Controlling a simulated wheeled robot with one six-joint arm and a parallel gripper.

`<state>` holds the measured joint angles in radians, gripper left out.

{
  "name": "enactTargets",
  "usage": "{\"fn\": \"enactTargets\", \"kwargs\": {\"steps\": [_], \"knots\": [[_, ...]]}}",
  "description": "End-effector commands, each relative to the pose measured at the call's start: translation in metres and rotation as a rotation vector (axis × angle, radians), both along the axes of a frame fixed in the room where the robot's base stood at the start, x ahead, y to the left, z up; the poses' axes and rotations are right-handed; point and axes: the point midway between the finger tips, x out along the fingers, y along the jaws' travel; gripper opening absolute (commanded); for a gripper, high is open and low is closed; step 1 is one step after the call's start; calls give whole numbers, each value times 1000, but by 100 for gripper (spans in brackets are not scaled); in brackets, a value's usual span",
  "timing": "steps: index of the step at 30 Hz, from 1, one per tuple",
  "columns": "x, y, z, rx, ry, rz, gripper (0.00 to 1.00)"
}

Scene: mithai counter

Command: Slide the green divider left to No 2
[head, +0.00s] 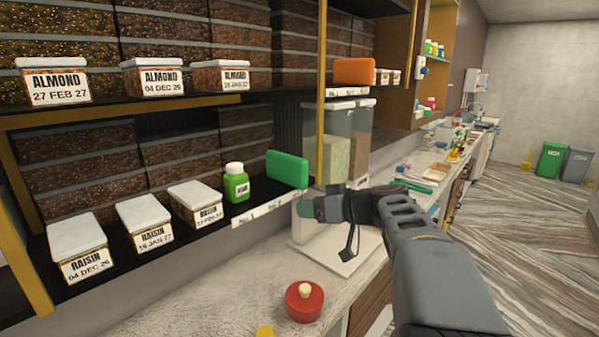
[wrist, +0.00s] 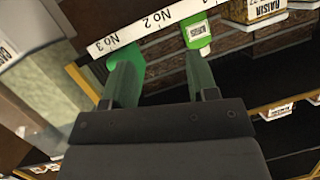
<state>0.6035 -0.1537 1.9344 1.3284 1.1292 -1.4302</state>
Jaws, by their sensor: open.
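The green divider (head: 287,168) stands upright at the right end of the lower shelf, close to the right-hand end of the label strip (head: 262,205). In the wrist view the strip reads No 3, No 2 (wrist: 155,20) and part of a 1. There the divider (wrist: 136,62) shows by the No 3 end, partly hidden behind one finger. My gripper (head: 306,208) is just in front of and below the divider in the head view. In the wrist view its fingers (wrist: 160,65) are apart, with no object clearly held. I cannot tell whether a finger touches the divider.
A green bottle (head: 236,184) stands left of the divider, then several raisin boxes (head: 195,205). An orange divider (head: 354,71) and almond boxes (head: 154,77) are on the upper shelf. A red round container (head: 304,302) sits on the counter below.

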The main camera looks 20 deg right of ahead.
Motion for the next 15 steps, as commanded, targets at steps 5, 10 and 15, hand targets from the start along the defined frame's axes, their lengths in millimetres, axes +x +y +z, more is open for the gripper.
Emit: {"fn": "enactTargets", "kwargs": {"steps": [5, 10, 15], "knots": [[14, -57, 32, -30, -260, -66, 53], [23, -75, 48, -53, -367, -96, 53], [46, -66, 53, -57, -379, -98, 53]]}}
